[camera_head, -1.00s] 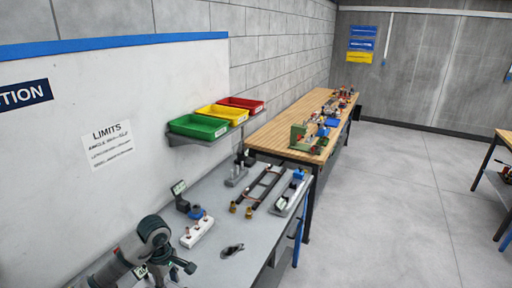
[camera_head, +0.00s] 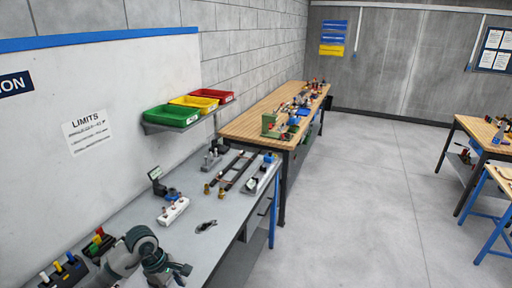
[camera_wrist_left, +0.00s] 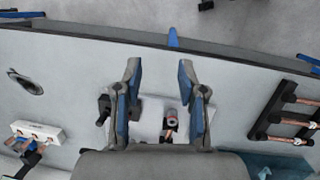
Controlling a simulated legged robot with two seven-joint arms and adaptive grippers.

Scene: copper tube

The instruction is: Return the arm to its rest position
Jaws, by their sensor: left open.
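My left arm comes in at the lower left of the head view, its gripper (camera_head: 172,274) low over the near part of the grey workbench (camera_head: 130,222). In the left wrist view the gripper (camera_wrist_left: 160,88) has its two fingers spread apart. A pale patch with a copper-coloured cylinder (camera_wrist_left: 171,118) shows between and beyond them, and I see nothing clamped. A dark rack with copper tubes (camera_head: 236,168) lies farther along the bench; a similar dark frame with copper pieces (camera_wrist_left: 288,116) shows at the right of the wrist view. My right gripper is out of view.
A white block with pegs (camera_head: 173,211) and a small dark part (camera_head: 206,226) lie on the bench. Brass fittings (camera_head: 207,188) stand by the rack. Green (camera_head: 171,116), yellow and red bins sit on a wall shelf. Colour-handled items (camera_head: 66,268) are at lower left.

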